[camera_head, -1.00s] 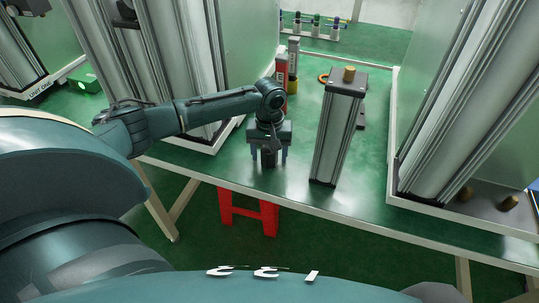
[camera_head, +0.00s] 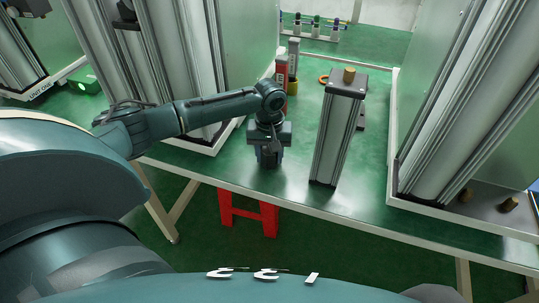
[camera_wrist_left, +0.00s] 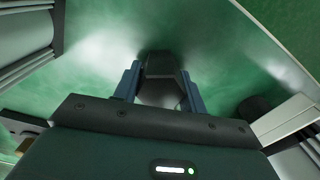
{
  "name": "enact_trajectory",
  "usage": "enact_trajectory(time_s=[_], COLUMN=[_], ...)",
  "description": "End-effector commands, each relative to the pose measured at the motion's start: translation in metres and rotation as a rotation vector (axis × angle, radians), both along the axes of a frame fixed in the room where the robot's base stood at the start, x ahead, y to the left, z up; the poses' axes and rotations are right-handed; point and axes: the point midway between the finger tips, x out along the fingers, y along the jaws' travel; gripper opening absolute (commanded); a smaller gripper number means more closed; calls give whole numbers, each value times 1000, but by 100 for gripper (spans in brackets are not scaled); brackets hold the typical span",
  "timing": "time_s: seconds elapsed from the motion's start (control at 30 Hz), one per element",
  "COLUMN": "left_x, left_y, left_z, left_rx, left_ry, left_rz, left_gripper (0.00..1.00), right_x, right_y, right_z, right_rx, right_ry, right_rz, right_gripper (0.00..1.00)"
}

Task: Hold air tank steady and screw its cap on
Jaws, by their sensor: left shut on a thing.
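A tall silver metal column (camera_head: 334,140), which looks like the air tank, stands upright on the green table. It has a dark top plate and a brass-coloured fitting (camera_head: 349,74) on top. My left gripper (camera_head: 268,161) points down at the table to the left of the column, apart from it. Its blue fingers are shut on a small dark block (camera_wrist_left: 161,68), seen between them in the left wrist view. Whether this block is the cap I cannot tell. The fingers mostly hide it in the head view. My right gripper is not in view.
Large silver column units stand at the left (camera_head: 175,60) and right (camera_head: 455,110). A red stool (camera_head: 249,212) is below the table's front edge. The table between gripper and column is clear.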

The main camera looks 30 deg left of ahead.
Motion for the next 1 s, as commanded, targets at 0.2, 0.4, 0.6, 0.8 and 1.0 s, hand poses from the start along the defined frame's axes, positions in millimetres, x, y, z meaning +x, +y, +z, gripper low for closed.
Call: enact_trajectory(time_s=[0.2, 0.4, 0.6, 0.8, 1.0], left_x=[1, 1, 1, 0, 0], left_y=[0, 0, 0, 0, 0], left_z=[19, 60, 91, 101, 101], left_rx=[-1, -1, -1, -1, -1], left_ry=[-4, -4, -2, 0, 0], left_rz=[-1, 0, 1, 0, 1], left_gripper=[20, 20, 20, 20, 20], right_x=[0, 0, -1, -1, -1], right_y=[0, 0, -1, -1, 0], right_z=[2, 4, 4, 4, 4], right_rx=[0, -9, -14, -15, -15], right_ry=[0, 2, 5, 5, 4], right_rz=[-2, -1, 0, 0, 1], right_gripper=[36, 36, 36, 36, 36])
